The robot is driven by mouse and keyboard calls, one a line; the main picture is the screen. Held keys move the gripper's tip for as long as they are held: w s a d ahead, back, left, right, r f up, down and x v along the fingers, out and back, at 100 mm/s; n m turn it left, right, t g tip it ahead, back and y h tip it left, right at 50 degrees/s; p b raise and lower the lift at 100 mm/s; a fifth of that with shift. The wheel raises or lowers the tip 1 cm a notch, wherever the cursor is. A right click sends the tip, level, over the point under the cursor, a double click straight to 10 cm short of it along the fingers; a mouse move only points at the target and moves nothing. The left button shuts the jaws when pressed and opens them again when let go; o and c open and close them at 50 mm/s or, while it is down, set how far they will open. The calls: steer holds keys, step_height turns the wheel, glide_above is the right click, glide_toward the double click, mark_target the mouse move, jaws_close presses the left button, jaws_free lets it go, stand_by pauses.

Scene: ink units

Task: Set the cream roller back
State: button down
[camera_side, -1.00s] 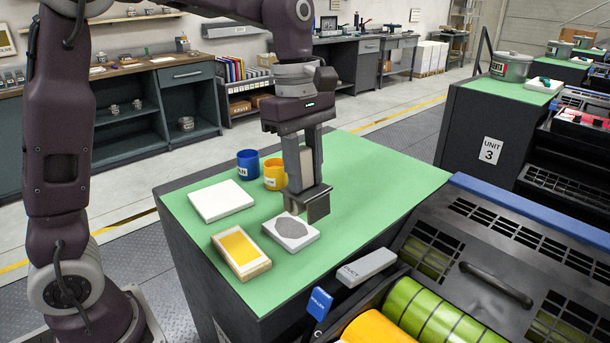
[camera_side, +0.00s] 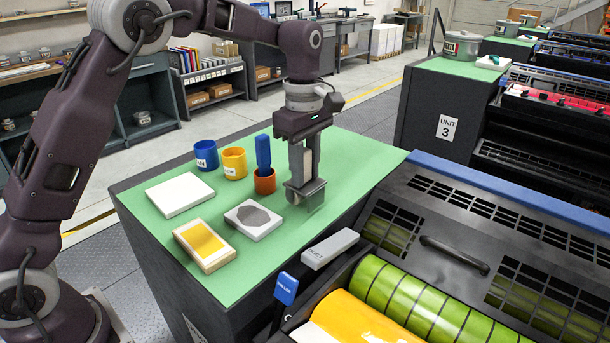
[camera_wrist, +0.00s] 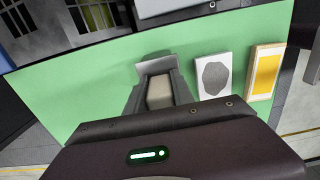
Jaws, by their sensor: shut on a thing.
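My gripper (camera_side: 305,192) is shut on the cream roller, whose cream part (camera_side: 308,163) shows between the fingers. It also shows in the wrist view (camera_wrist: 159,92). A broad grey part sits at the fingertips; the roller's lower end is mostly hidden. The gripper points down over the green top (camera_side: 345,165), right of a white pad with a grey patch (camera_side: 253,219). I cannot tell whether the roller touches the top. A wood-edged pad with a yellow patch (camera_side: 203,243) and a plain white pad (camera_side: 180,194) lie further left.
The top's right part is clear.

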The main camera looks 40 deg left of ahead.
steer(key=shift+f, duration=0.45)
steer(key=shift+s+f, duration=0.1)
steer(key=shift+f, duration=0.6)
steer(key=c, duration=1.1)
jaws_free()
step_height(320, 180, up, 14)
steer(key=shift+a+f, duration=0.15)
steer(key=shift+f, duration=0.05)
